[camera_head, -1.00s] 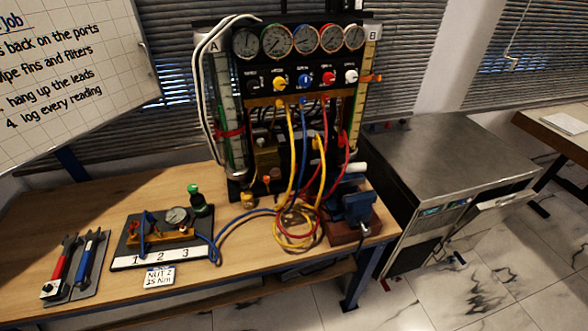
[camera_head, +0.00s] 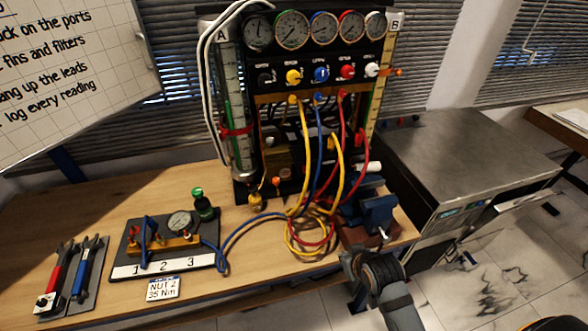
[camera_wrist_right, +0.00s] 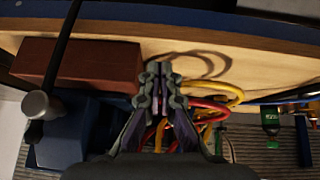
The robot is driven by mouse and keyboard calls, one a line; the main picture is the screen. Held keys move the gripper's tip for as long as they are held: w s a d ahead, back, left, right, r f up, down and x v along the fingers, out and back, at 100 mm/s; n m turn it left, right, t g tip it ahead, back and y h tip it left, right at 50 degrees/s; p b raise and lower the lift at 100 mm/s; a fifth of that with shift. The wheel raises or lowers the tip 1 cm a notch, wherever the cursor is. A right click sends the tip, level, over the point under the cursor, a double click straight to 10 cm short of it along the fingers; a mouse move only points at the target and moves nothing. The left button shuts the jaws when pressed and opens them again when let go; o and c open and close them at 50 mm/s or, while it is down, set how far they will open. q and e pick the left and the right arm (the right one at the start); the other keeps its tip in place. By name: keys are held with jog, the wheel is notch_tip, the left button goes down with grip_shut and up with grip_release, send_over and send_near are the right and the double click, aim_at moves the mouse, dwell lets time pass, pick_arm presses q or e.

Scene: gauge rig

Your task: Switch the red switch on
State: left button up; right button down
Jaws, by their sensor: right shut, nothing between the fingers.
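A red knob (camera_head: 347,72) sits on the black panel of the gauge rig, between a blue knob (camera_head: 321,74) and a white knob (camera_head: 372,69). I cannot tell from the picture whether it is on or off. My right gripper (camera_wrist_right: 159,74) is shut and empty in the right wrist view, with the hose coil behind its fingers. In the head view my right arm (camera_head: 378,272) rises from the bottom, in front of the vise, well below the red knob; its fingertips are hard to make out. My left gripper is not in view.
Coiled yellow, red and blue hoses (camera_head: 310,237) lie before the rig. A blue vise (camera_head: 375,210) stands at the bench's right end. A metal cabinet (camera_head: 460,160) stands right.

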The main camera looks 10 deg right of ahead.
jog(key=w+a+r+t, duration=0.2)
jog(key=w+r+t, duration=0.6)
jog(key=w, duration=0.6)
notch_tip(320, 180, up, 3)
jog(key=shift+a+f+m+y, duration=0.1)
jog(key=shift+a+m+y, duration=0.2)
jog(key=shift+a, duration=0.05)
jog(key=p, duration=0.2)
send_near(306, 169)
jog(key=w, duration=0.6)
jog(key=shift+w+a+f, duration=0.15)
jog(key=shift+w+f, duration=0.1)
jog(key=shift+w, duration=0.2)
